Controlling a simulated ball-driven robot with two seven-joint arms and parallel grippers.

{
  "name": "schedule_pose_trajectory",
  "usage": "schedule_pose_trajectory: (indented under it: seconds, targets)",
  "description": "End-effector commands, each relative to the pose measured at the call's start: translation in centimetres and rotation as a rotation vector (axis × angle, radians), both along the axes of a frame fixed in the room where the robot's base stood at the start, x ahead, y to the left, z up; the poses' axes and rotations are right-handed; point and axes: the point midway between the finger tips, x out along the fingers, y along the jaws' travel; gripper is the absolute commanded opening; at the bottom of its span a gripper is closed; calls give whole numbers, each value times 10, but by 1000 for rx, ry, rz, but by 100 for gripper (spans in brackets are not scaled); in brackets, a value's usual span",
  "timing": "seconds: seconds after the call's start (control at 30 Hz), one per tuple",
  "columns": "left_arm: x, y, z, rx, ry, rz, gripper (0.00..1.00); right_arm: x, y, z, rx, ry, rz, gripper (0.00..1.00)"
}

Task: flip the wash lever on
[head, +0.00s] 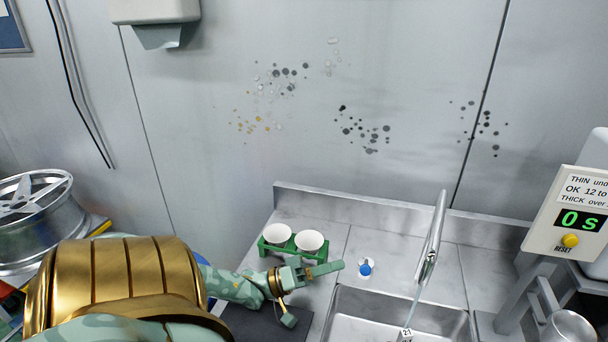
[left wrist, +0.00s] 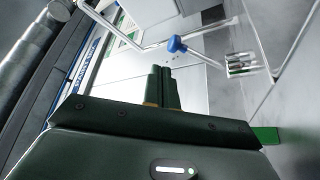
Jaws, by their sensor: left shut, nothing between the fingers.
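In the left wrist view the blue knob (left wrist: 177,45) sits with a metal rod, beyond my fingertips. My left gripper (head: 339,266) is just left of the knob, with a small gap between them in the head view. Its fingers are together and empty in the left wrist view (left wrist: 161,70). The tap (head: 434,235) rises at the back of the sink, and a thin stream seems to run below it. My right gripper is out of view.
A green rack with two white cups (head: 310,240) stands behind my left gripper. The sink basin (head: 350,296) is to the right. A timer box (head: 569,218) reading 0 s stands at the far right, and a wheel (head: 40,210) is at the far left.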

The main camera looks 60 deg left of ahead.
Motion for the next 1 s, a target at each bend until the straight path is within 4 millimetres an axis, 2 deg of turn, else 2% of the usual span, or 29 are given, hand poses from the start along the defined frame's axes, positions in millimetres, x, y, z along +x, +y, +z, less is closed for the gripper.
schedule_pose_trajectory:
  seconds: [0.2,0.4,0.57,1.0]
  targets:
    - [-43,24,2,1,1,1,0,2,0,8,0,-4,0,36]
    - [-66,37,2,0,-3,2,0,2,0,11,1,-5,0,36]
    - [-73,40,2,-1,-4,2,0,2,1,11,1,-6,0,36]
    - [-73,40,2,-1,-5,3,0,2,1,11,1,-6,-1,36]
